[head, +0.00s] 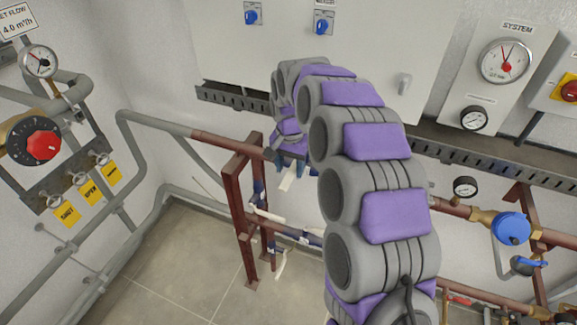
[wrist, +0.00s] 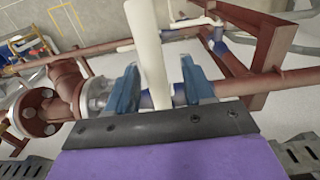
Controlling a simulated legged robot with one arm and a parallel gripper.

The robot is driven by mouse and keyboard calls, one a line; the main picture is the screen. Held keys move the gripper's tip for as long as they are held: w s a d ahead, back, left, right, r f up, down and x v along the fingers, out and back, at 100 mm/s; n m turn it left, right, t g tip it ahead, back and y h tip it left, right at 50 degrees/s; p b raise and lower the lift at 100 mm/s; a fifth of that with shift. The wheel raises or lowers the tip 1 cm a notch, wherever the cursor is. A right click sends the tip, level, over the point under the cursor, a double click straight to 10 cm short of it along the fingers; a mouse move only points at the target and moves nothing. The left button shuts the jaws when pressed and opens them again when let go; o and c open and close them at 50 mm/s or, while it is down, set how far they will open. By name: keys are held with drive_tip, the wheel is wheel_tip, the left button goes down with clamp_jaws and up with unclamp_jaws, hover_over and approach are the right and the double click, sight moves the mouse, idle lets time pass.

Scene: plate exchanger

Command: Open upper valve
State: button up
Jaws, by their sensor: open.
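My gripper (wrist: 160,80) is open, with blue fingers on either side of a long cream-white valve lever (wrist: 149,45). I cannot tell whether either finger touches it. The lever runs away from the gripper toward the top of the wrist view. A blue valve body (wrist: 160,101) on a red-brown pipe shows partly behind the gripper plate. In the head view my gripper (head: 279,158) is beside the red-brown frame, with the pale lever (head: 288,180) just below its fingers. The upper valve's body is largely hidden by my arm there.
Another white lever (head: 268,214) sits lower on the red-brown frame (head: 240,215), which stands close left of the gripper. A further white lever (head: 280,265) hangs below. A flanged red pipe (wrist: 65,95) is left in the wrist view. Tiled floor (head: 175,270) is clear at lower left.

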drive_tip(key=shift+d, duration=0.6)
drive_tip(key=shift+a, duration=0.5)
drive_tip(key=c, duration=0.6)
drive_tip(key=shift+c, duration=0.6)
drive_tip(key=shift+d, duration=0.25)
clamp_jaws()
drive_tip(key=shift+a, duration=0.15)
